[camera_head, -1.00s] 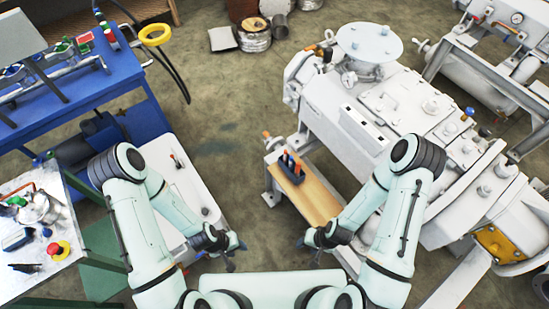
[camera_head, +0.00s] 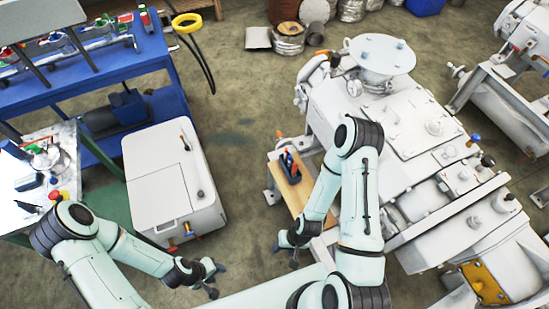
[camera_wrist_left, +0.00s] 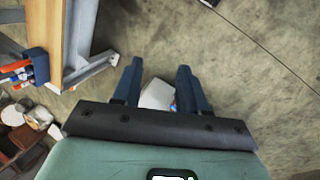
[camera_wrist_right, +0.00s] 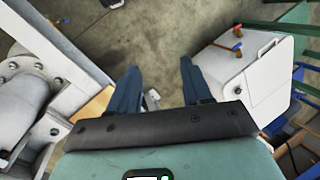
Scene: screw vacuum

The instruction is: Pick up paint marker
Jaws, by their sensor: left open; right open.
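I cannot single out a paint marker for certain. A dark holder (camera_head: 290,167) with several upright slim orange, blue and dark items stands on the wooden board (camera_head: 299,199) beside the white machine. Part of these items shows in the left wrist view (camera_wrist_left: 20,70) at the left edge. A slim red-and-dark item (camera_head: 185,141) lies on the white cabinet top.
The white cabinet (camera_head: 165,200) stands at left, next to a green-framed table (camera_head: 30,185). A blue workbench (camera_head: 90,65) is at upper left. The large white machine (camera_head: 385,115) fills the right. Bare floor (camera_head: 240,130) lies between cabinet and machine.

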